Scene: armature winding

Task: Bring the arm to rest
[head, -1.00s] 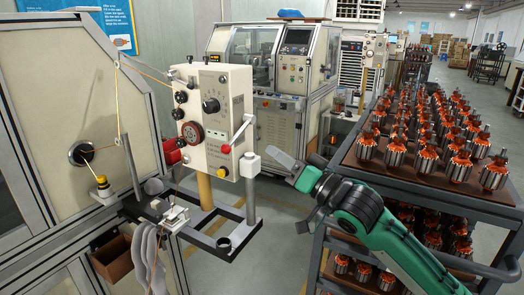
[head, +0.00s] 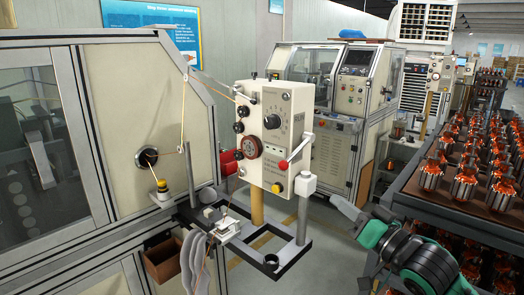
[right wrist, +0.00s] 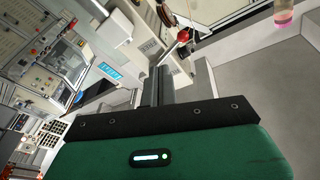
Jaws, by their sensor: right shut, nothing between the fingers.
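My right gripper (head: 346,208) is shut and empty. Its grey fingers stand in free air to the right of the winding machine's control box (head: 275,137), and its green-and-black arm comes in from the lower right. The right wrist view shows the dark shut fingers (right wrist: 160,88) beyond the green gripper body. The control box, with its dial, knobs and red-tipped lever (head: 296,152), appears tilted beyond the fingers in that view. My left gripper is not in view.
A rack of copper-wound armatures (head: 466,185) stands right, close behind my right arm. A black frame (head: 283,257) juts out below the control box. A cabinet machine (head: 345,110) stands behind. Grey floor shows between the machine and the rack.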

